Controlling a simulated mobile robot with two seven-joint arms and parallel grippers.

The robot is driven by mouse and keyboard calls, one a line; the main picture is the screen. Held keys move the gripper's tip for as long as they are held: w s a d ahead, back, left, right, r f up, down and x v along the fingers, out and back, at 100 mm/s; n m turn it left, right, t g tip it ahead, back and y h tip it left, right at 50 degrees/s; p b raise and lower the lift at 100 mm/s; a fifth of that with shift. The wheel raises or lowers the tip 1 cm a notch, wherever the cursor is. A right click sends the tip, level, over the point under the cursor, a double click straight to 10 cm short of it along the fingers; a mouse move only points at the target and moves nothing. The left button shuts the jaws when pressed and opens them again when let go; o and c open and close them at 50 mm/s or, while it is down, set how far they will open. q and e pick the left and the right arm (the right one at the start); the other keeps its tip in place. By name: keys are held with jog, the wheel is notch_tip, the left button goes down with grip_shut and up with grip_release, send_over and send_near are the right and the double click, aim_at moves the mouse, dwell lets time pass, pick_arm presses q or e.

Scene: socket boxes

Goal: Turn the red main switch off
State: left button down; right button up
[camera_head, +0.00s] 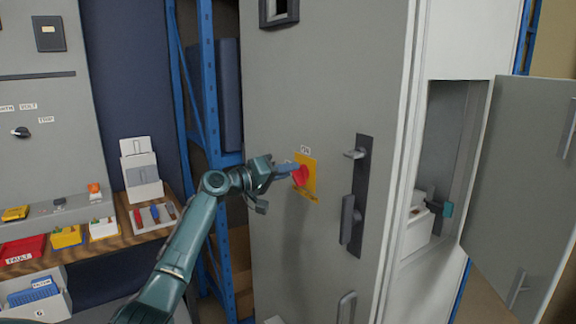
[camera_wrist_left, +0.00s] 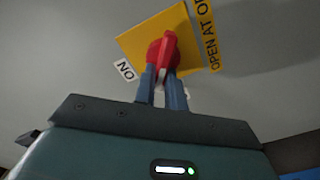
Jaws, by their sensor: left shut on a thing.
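The red main switch (camera_head: 300,176) sits on a yellow plate (camera_head: 311,172) on the grey cabinet door. In the left wrist view, the red switch (camera_wrist_left: 164,50) stands out from the yellow plate (camera_wrist_left: 140,40), with an "ON"-like label (camera_wrist_left: 125,69) beside it. My left gripper (camera_head: 291,172) reaches in from the left and is shut on the red switch handle. Its fingers (camera_wrist_left: 162,90) lie on either side of the handle in the left wrist view. The fingers partly hide the handle. My right gripper does not show.
A dark door handle (camera_head: 353,195) is on the cabinet right of the switch. An open door (camera_head: 520,190) stands at the right. A wooden bench (camera_head: 130,232) with bins and a blue rack (camera_head: 207,80) are at the left.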

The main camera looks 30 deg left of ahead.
pick_arm(q)
jog(key=n+p, duration=0.1)
jog(key=n, duration=0.1)
jog(key=n+p, duration=0.1)
jog(key=n, duration=0.2)
jog(key=n+p, duration=0.2)
jog(key=shift+w+a+f+n, duration=0.1)
jog(key=shift+a+f+n, duration=0.1)
jog(key=shift+f+n, duration=0.15)
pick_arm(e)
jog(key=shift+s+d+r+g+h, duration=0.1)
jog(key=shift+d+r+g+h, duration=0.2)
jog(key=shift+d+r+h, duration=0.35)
pick_arm(q)
jog(key=shift+f, duration=0.15)
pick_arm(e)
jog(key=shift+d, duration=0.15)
pick_arm(q)
jog(key=c, duration=1.5)
grip_release()
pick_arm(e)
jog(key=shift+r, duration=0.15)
pick_arm(q)
jog(key=shift+o, duration=0.2)
